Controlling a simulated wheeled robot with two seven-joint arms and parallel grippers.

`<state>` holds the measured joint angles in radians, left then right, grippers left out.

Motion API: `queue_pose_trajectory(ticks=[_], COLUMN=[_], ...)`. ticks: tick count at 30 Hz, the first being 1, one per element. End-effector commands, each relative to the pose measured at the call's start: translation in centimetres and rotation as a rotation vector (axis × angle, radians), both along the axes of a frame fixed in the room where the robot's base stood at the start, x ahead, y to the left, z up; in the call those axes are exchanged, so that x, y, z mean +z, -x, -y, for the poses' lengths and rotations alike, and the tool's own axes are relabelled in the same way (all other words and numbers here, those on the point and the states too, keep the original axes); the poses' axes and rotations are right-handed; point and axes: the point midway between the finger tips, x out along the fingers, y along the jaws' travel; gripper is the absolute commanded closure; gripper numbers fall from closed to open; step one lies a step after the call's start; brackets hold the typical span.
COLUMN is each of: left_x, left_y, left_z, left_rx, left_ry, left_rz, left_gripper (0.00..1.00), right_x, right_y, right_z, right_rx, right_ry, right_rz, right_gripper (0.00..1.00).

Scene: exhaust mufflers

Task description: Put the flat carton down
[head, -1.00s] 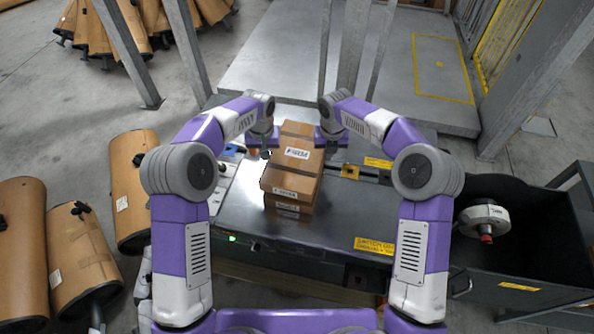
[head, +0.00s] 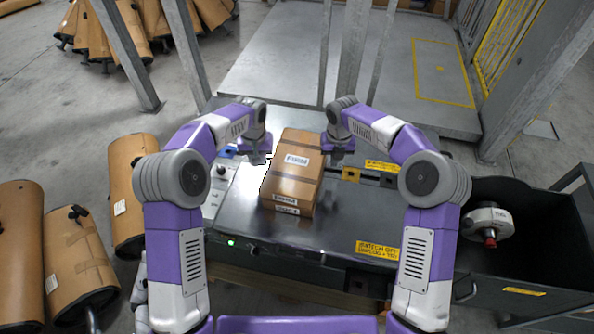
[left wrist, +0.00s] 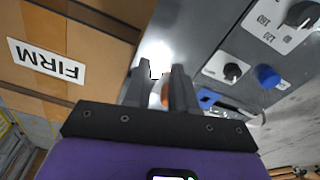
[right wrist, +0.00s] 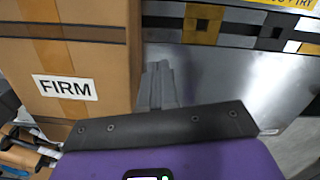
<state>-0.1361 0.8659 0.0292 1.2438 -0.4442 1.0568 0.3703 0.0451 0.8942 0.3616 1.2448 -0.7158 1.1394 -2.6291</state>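The flat carton (head: 290,170) is a brown box with darker tape bands and white FIRM labels. It lies flat on the dark, shiny table top (head: 235,218), and its front face reflects just below it. My left gripper (head: 257,157) is beside the carton's left side, and a gap shows between them. In the left wrist view its fingers (left wrist: 160,85) stand slightly apart with nothing between them. My right gripper (head: 338,160) is at the carton's right side. In the right wrist view its fingers (right wrist: 157,82) are together, beside the carton wall (right wrist: 70,50); contact is unclear.
A control panel with knobs (head: 218,180) is left of the carton. A dark bin (head: 540,235) holding a white round part (head: 487,222) stands at the right. Brown cylindrical mufflers (head: 80,262) stand at the left.

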Motion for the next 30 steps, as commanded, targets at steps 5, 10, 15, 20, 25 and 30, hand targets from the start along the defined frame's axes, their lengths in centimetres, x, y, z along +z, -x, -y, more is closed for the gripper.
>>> queue_pose_trajectory(ticks=[5, 10, 15, 20, 25, 30], left_x=[0.0, 0.0, 0.3, 2.4, 6.1, 9.4], left_y=[0.0, 0.0, 0.0, 0.1, 0.3, 0.6], left_z=[-0.1, -0.2, -0.2, -0.2, -0.1, 0.0], left_rx=[0.001, 0.002, 0.002, 0.003, 0.002, 0.002], left_ry=[-0.002, -0.003, -0.003, -0.003, -0.003, -0.002], left_rz=[-0.001, -0.001, 0.0, 0.004, 0.004, 0.003], left_gripper=[0.74, 0.74, 0.74, 0.74, 0.74, 0.74], right_x=[0.0, 0.0, 0.0, 0.0, 0.0, 0.0], right_y=[0.0, 0.0, 0.0, 0.0, 0.0, 0.0], right_z=[0.1, 0.1, 0.2, 0.2, 0.2, 0.2], right_rx=[-0.002, -0.002, -0.002, -0.003, -0.003, -0.002], right_ry=[0.002, 0.003, 0.003, 0.003, 0.003, 0.003], right_rz=[0.0, 0.0, 0.0, 0.0, 0.0, 0.0], right_gripper=[0.76, 0.74, 0.74, 0.74, 0.74, 0.74])
